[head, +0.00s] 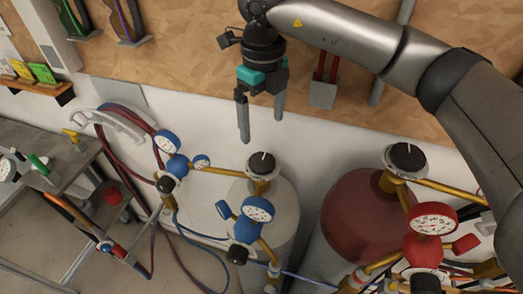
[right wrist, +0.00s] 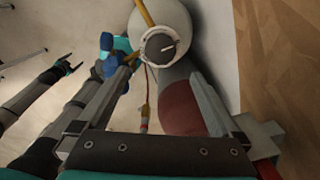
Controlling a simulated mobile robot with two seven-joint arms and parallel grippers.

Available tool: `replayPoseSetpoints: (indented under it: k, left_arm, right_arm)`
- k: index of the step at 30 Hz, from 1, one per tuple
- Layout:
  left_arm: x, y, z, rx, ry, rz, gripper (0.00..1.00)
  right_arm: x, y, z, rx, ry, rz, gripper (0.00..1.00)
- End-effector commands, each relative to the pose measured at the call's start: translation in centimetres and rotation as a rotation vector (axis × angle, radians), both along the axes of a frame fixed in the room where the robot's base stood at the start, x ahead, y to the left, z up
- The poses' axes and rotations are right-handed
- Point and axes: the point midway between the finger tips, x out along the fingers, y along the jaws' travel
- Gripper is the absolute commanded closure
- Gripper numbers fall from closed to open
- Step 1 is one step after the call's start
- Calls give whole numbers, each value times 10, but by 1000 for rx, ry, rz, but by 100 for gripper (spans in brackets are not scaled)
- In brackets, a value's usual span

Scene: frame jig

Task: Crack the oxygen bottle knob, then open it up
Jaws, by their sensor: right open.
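The pale grey bottle (head: 268,205) with blue gauges stands in the middle of the head view. Its black knob (head: 261,164) with a white pointer line sits on top. The knob shows face-on in the right wrist view (right wrist: 165,46), inside a pale ring. My right gripper (head: 261,128) is open and empty above the knob, pointing down, with a gap between fingertips and knob. In the right wrist view the knob lies beyond the two fingers (right wrist: 158,76), between their lines. My left gripper (right wrist: 69,64) seems to show small at the left of the right wrist view; its jaw opening is unclear.
A dark red bottle (head: 360,215) with its own black knob (head: 405,157) and red gauge (head: 433,218) stands at right. Blue gauges (head: 258,209) and brass pipes crowd the grey bottle. Hoses hang on a wall hook (head: 120,122). A grey bench (head: 60,165) is at left.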

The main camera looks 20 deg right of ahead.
Motion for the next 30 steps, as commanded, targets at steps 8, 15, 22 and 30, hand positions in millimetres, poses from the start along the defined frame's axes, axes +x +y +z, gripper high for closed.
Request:
replayPoseSetpoints:
  k: [8,15,22,30]
  left_arm:
    - [4,0,17,0,-6,0,18]
    - [20,-2,26,-4,-34,0,18]
    - [19,-2,27,-4,-31,0,18]
    - [13,-1,27,-3,-22,0,18]
  right_arm:
    - [-2,0,-61,-1,5,1,0]
    - [-1,1,-98,1,3,1,0]
    - [0,0,-111,1,0,1,0]
    - [0,0,-111,1,0,1,6]
